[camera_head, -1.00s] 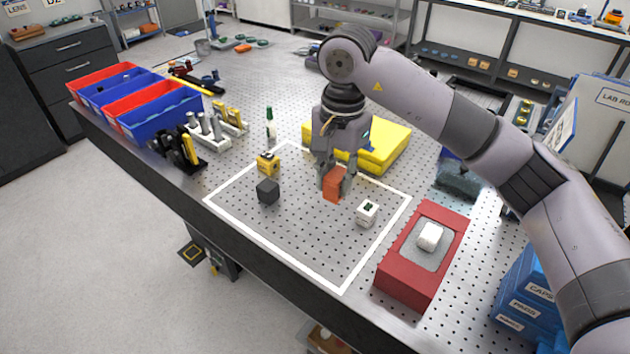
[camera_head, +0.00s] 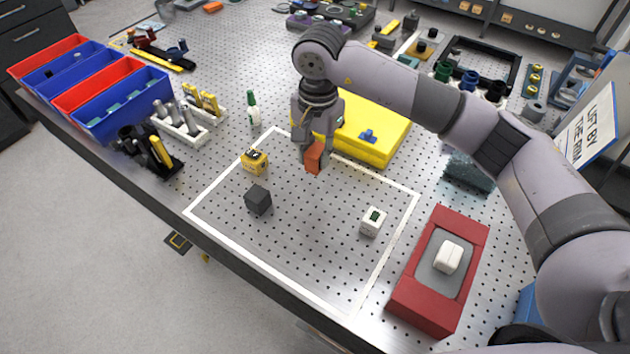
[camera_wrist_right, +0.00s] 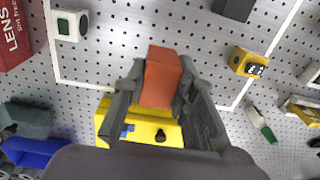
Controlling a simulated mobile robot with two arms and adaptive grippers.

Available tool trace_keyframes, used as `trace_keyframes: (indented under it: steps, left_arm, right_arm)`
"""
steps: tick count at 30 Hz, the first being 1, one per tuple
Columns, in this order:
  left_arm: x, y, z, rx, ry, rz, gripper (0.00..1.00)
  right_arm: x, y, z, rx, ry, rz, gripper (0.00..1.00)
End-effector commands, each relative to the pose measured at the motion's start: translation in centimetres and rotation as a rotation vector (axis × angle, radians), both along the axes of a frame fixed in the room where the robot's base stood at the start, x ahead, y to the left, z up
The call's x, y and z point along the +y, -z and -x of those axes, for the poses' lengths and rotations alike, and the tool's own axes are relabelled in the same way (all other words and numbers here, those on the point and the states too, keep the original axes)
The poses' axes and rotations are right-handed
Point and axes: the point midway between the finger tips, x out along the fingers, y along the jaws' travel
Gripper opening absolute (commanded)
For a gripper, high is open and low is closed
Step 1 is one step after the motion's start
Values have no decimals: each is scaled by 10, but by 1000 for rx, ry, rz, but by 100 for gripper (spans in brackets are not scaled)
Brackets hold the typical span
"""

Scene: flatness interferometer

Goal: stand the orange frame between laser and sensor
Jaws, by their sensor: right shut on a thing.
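The orange frame (camera_head: 314,157) is a small orange block gripped by my right gripper (camera_head: 315,150). It appears raised above the perforated table, near the back edge of the white outlined square. The wrist view shows the frame (camera_wrist_right: 161,75) between both fingers. Inside the outline, a yellow block with a dark marked face (camera_head: 254,162) stands left of the frame, and a white block with a green-and-dark top (camera_head: 373,222) stands to its right, nearer me. A dark grey cube (camera_head: 258,200) stands at front left. I cannot tell which is laser or sensor. My left gripper is out of view.
A yellow case (camera_head: 365,150) lies behind the outline, close to my right gripper. A red box (camera_head: 425,310) with a white item on its grey inset stands at right. Red and blue bins (camera_head: 120,108) and tool holders line the left. The outline's middle is clear.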

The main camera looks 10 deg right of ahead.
Motion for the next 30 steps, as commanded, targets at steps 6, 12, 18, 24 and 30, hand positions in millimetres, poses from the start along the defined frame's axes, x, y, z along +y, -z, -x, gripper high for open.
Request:
trace_keyframes:
  steps: [6, 12, 18, 24, 30]
  left_arm:
    - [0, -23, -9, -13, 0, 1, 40]
    - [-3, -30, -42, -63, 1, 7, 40]
    - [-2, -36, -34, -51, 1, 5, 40]
    - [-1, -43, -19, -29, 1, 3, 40]
    - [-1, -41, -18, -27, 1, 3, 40]
  right_arm:
    - [0, 52, 1, 5, 3, 1, 0]
    - [0, 76, 0, 1, 1, -1, 0]
    - [0, 95, 1, 4, 1, 1, 0]
    - [0, 120, 0, 1, 0, 0, 0]
    - [0, 121, -1, -1, 0, 0, 0]
